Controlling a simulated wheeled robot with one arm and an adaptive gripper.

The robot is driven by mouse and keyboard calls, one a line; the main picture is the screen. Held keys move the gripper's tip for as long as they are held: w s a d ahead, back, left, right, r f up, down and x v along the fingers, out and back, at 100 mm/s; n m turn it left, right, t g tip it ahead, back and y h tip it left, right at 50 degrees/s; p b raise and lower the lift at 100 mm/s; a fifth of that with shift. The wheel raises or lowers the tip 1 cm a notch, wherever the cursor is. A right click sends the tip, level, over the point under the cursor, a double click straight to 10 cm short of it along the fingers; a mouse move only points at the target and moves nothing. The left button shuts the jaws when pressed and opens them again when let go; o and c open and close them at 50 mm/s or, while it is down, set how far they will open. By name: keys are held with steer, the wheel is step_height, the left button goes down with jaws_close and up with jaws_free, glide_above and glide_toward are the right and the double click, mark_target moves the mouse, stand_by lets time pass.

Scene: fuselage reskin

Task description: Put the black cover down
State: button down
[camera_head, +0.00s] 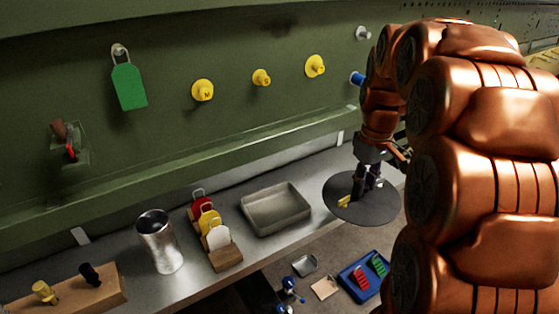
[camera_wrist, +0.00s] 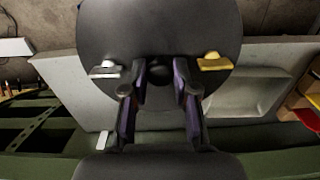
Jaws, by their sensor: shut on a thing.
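The black cover (camera_head: 372,212) is a round dark disc with a central knob, a yellow tab (camera_wrist: 215,62) on one side and a pale tab (camera_wrist: 105,70) on the other. My gripper (camera_head: 367,186) comes down from above and is shut on the cover's knob. In the wrist view the fingers of my gripper (camera_wrist: 160,75) close on the knob from both sides, partly hiding it. The cover looks roughly level, over the right part of the grey shelf (camera_head: 310,177) and overhanging its front edge. I cannot tell whether it touches the shelf.
A grey tray (camera_head: 275,212) lies on the shelf left of the cover. Further left stand a rack with coloured tags (camera_head: 207,222), a metal can (camera_head: 160,242) and a wooden block (camera_head: 75,293). Yellow knobs (camera_head: 203,90) and a green tag (camera_head: 128,86) are on the green wall.

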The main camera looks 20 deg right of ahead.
steer(key=w+d+f+p, duration=0.1)
steer(key=w+d+p, duration=0.4)
steer(key=w, duration=0.9)
steer(key=shift+d+f, duration=0.15)
steer(key=shift+d, duration=0.45)
steer(key=shift+w, duration=0.15)
steer(key=shift+d+f+p, duration=0.1)
steer(key=shift+f+p, duration=0.4)
steer(key=shift+f, duration=0.15)
steer(key=shift+w+f+p, duration=0.1)
steer(key=shift+f+p, duration=0.4)
steer(key=shift+f, duration=0.7)
steer(key=c, duration=0.9)
jaws_free()
